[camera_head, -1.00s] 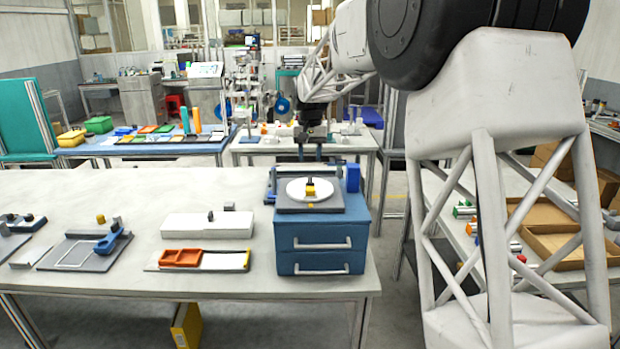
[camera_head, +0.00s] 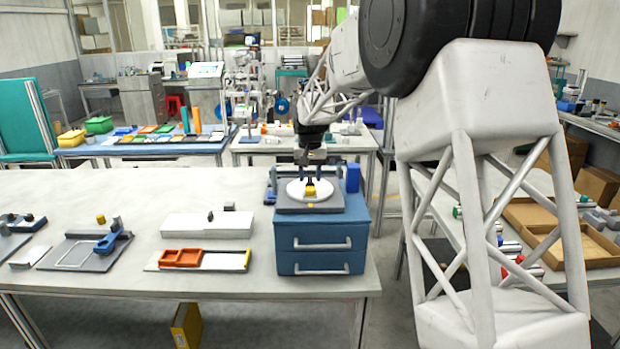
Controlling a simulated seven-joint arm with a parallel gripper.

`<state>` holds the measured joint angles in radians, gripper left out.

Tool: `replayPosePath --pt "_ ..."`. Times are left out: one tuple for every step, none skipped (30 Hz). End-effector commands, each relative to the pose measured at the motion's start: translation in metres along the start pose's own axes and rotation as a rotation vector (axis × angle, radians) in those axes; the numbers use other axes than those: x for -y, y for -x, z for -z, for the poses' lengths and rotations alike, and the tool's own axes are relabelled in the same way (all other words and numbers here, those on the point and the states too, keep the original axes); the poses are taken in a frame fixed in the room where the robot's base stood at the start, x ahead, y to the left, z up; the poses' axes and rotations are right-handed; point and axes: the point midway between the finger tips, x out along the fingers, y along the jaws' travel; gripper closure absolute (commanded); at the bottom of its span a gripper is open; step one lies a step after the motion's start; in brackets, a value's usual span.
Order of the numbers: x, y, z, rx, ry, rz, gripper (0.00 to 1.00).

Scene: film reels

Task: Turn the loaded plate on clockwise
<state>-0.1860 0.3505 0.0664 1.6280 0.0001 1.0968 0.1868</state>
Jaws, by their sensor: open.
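A white round plate (camera_head: 295,189) lies on a grey base on top of a blue drawer unit (camera_head: 320,243) at the table's right end. A small yellow block (camera_head: 310,191) with a dark part sits on the plate near its middle. Another yellow mark shows at the base's front edge. My gripper (camera_head: 311,176) points down over the plate, its two dark fingers open. The fingertips are close to the yellow block; I cannot tell whether they touch it or the plate.
A blue upright block (camera_head: 353,178) stands right of the plate. To the left are a white box (camera_head: 207,225), an orange tray (camera_head: 183,258) and a grey board with a blue handle (camera_head: 106,244). The table's left rear is clear.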

Motion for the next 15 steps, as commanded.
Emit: replayPosePath --pt "0.0 -0.0034 0.0 0.0 0.0 0.0 0.58" --pt "0.0 -0.005 0.0 0.0 0.0 0.0 0.58" --pt "0.0 -0.0068 0.0 0.0 0.0 0.0 0.58" --pt "0.0 -0.0079 0.0 0.0 0.0 0.0 0.58" --pt "0.0 -0.0088 0.0 0.0 0.0 0.0 0.58" --pt "0.0 -0.0096 0.0 -0.001 0.0 0.0 0.58" --pt "0.0 -0.01 -0.0001 -0.001 0.0 0.0 0.58" --pt "0.0 -0.0102 0.0 -0.001 0.0 0.0 0.58" --pt "0.0 -0.0104 -0.0001 -0.001 0.0 0.0 0.58" --pt "0.0 -0.0104 -0.0001 -0.001 0.0 0.0 0.58" --pt "0.0 -0.0104 0.0 -0.001 0.0 0.0 0.58" --pt "0.0 -0.0104 0.0 -0.001 0.0 0.0 0.58" --pt "0.0 -0.0104 0.0 -0.001 0.0 0.0 0.58" --pt "0.0 -0.0104 0.0 -0.001 0.0 0.0 0.58" --pt "0.0 -0.0104 -0.0001 -0.001 0.0 0.0 0.62"
